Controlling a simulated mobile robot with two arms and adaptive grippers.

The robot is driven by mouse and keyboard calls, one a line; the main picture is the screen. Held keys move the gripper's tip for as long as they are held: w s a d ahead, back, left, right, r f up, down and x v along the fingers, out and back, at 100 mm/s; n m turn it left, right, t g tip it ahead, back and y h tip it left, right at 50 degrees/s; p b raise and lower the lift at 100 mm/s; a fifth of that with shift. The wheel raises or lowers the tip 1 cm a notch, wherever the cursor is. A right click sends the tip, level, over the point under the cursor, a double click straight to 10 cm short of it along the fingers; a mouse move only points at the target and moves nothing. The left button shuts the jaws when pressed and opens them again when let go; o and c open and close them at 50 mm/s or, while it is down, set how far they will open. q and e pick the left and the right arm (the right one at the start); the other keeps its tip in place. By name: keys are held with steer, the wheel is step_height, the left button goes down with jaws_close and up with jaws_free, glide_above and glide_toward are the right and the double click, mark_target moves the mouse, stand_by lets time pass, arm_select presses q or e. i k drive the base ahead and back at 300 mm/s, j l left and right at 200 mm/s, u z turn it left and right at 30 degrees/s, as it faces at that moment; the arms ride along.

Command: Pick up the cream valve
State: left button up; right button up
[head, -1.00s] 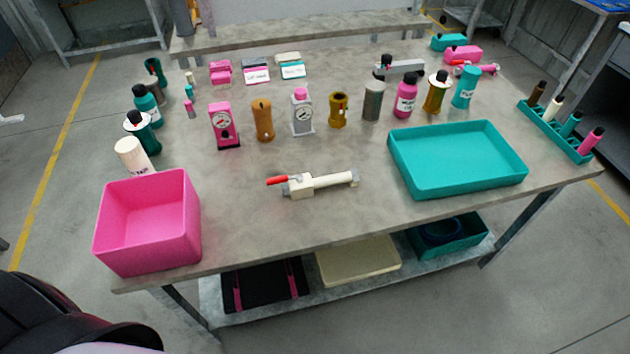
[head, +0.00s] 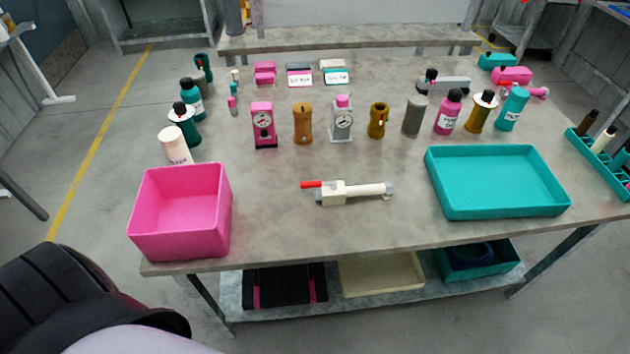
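The cream valve (head: 350,192) lies on its side near the front middle of the table. It has a cream body and pipe, a red lever handle pointing left and a grey end at the right. It lies between the pink bin and the teal tray, touching neither. Neither gripper shows in the head view; only a dark and pale part of my own body shows at the lower left.
A pink bin (head: 180,247) stands at the table's front left, with a white bottle (head: 175,146) behind it. A teal tray (head: 497,205) lies at the right. Several bottles, gauges and a pink gauge block (head: 264,125) stand behind. The table around the valve is clear.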

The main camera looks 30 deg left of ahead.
mark_target(328, 197)
steer(key=i+l+u, duration=0.15)
steer(key=u, duration=0.25)
steer(key=i+l+u, duration=0.2)
steer(key=u, duration=0.15)
steer(key=i+l+u, duration=0.15)
steer(key=l+u, duration=0.25)
